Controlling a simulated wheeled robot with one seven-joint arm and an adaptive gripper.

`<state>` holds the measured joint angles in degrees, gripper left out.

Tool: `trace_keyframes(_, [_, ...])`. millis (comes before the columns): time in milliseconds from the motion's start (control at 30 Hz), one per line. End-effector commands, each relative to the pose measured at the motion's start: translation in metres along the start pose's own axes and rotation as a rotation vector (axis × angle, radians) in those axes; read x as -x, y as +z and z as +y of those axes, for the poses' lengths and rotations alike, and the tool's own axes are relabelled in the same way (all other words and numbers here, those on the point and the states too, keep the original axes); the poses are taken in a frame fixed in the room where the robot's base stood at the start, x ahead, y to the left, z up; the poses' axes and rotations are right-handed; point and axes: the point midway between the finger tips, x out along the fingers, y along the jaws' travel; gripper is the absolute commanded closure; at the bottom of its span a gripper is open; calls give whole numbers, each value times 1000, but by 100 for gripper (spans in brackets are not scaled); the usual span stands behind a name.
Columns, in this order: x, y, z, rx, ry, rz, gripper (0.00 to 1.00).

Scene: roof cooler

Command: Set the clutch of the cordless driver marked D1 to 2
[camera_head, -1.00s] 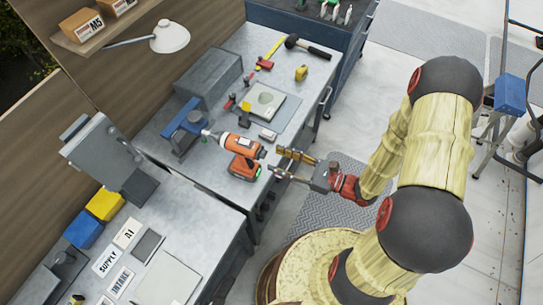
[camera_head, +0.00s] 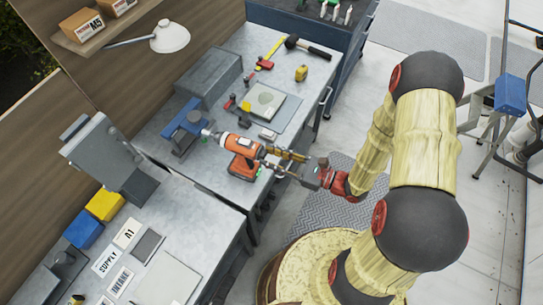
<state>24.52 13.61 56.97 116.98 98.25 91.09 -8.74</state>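The orange cordless driver (camera_head: 240,145) lies on the grey workbench near its front edge. Its pale nose points left toward a blue vise, and its battery base (camera_head: 243,168) faces the bench's front edge. Its D1 mark and the clutch numbers are too small to read. My gripper (camera_head: 268,158) is at the driver's right, rear end. Its two fingers are apart, with tips beside or just over the rear of the body. I cannot tell whether they touch it. No object shows clearly between the fingers.
The blue vise (camera_head: 183,124) stands left of the driver. A grey toolbox (camera_head: 208,75), a hammer (camera_head: 305,46) and a yellow tape measure (camera_head: 301,73) are farther back. Blue and yellow bins (camera_head: 105,204) and cards are on the near bench. A lamp (camera_head: 170,37) overhangs the left side.

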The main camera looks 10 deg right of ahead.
Motion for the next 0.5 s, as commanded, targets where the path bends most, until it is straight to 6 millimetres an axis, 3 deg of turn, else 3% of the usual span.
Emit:
trace_keyframes(400, [0,0,0,0,0,0,99])
trace_keyframes(500, [0,0,0,0,0,0,100])
